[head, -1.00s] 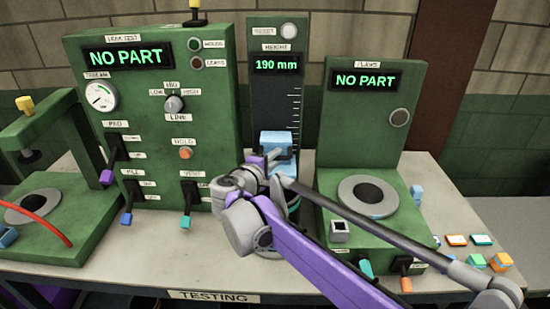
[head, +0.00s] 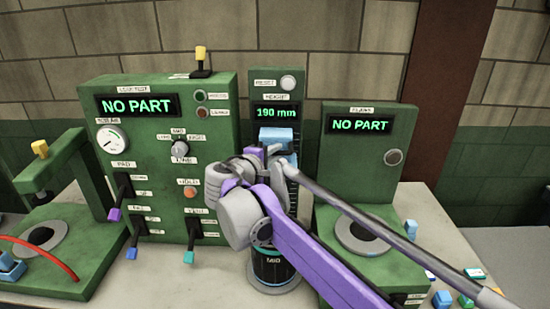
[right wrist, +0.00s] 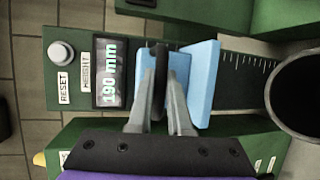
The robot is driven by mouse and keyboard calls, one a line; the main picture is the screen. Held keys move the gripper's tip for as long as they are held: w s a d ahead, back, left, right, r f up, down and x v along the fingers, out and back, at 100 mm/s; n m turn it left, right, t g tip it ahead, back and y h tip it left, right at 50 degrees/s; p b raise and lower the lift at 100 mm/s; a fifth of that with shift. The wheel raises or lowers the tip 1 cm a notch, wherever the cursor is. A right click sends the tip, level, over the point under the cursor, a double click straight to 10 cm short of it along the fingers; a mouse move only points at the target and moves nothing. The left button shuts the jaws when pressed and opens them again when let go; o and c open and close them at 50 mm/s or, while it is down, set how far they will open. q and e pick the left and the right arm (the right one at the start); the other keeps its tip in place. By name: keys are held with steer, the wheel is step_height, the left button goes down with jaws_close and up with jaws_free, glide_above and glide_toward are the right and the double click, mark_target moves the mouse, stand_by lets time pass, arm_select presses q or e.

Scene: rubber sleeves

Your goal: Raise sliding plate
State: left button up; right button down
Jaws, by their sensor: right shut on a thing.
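The light blue sliding plate (head: 277,134) is on the green height gauge, just below the display reading 190 mm (head: 276,112). In the right wrist view the plate (right wrist: 204,82) stands close to the display (right wrist: 110,73), with the scale marks on its other side. My right gripper (right wrist: 160,72) is shut on the plate's block and dark handle, which sit between its fingers. In the head view my right gripper (head: 268,160) is mostly hidden by its own wrist. My left gripper is not in view.
A dark cylinder marked MID (head: 277,266) stands below my right wrist, under the plate. The leak test box (head: 160,170) is close on the left and the flaws station (head: 366,165) on the right. Small coloured blocks (head: 465,300) lie at the lower right.

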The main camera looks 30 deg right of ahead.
steer(key=shift+w+r, duration=0.1)
steer(key=shift+r, duration=0.25)
steer(key=c, duration=1.1)
jaws_free()
steer(key=shift+o, duration=1.3)
steer(key=shift+f, duration=0.1)
steer(key=shift+a, duration=0.1)
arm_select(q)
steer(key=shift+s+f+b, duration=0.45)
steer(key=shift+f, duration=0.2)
arm_select(e)
steer(key=v, duration=1)
steer(key=shift+s+a, duration=0.25)
steer(key=shift+s, duration=0.1)
